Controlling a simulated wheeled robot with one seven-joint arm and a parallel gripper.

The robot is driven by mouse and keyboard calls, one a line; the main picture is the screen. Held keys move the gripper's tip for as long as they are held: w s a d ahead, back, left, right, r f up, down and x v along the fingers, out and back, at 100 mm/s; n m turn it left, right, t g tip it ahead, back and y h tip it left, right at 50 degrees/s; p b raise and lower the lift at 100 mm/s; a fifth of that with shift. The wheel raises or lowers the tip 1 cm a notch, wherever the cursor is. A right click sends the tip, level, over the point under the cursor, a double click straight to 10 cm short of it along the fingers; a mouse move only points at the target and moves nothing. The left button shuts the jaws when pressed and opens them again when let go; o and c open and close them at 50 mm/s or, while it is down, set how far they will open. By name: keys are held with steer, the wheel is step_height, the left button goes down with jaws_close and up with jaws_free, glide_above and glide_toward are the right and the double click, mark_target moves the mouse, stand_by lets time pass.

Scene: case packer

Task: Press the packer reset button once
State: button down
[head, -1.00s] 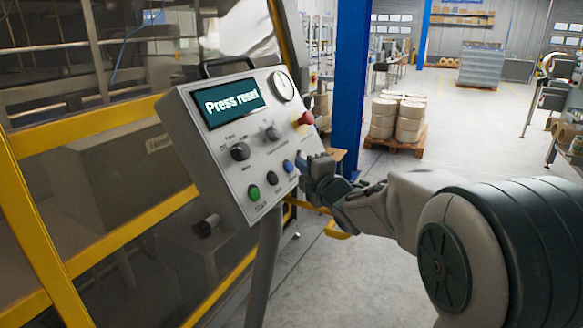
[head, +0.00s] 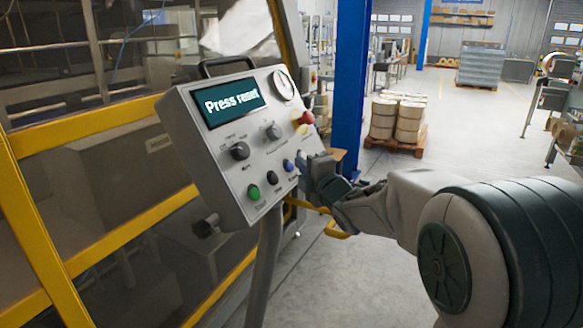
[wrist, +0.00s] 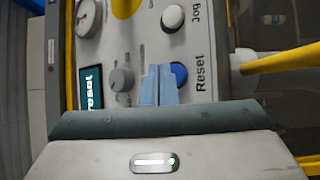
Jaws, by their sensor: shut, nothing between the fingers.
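The grey control panel (head: 205,145) has a screen (head: 232,103) reading "Press reset". The blue button (head: 288,165) sits on the panel's right side, and the wrist view shows the blue button (wrist: 179,73) beside the printed word "Reset". My gripper (head: 303,163) is shut and empty, close in front of the panel by the blue button. In the wrist view the closed fingertips (wrist: 158,72) lie just left of the button and hide part of it. I cannot tell whether they touch the panel or button.
A black button (head: 271,178), a green button (head: 254,192), two knobs and a red mushroom button (head: 306,118) are also on the panel. A white button (wrist: 173,17) marked "Jog" is near Reset in the wrist view. A blue post (head: 350,90) stands behind.

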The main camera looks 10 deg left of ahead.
steer(key=shift+w+a+f+b, duration=0.2)
steer(key=shift+a+b, duration=0.15)
steer(key=shift+b, duration=0.25)
steer(key=shift+w+a+f+b, duration=0.1)
steer(key=shift+a+f+b, duration=0.15)
steer(key=shift+b, duration=0.35)
stand_by(0.5)
steer(key=shift+s+r, duration=0.1)
steer(key=shift+s+d+r, duration=0.2)
steer(key=shift+d+r, duration=0.15)
steer(key=shift+d, duration=0.25)
steer(key=shift+s+d+r+p, duration=0.25)
steer(key=shift+d+r, duration=0.15)
steer(key=shift+d, duration=0.25)
steer(key=shift+s+d+r+p, duration=0.15)
steer(key=shift+s+d+r, duration=0.25)
steer(key=shift+d, duration=0.3)
steer(key=shift+s+d+r+p, duration=0.2)
steer(key=shift+d+r, duration=0.25)
steer(key=shift+d, duration=0.2)
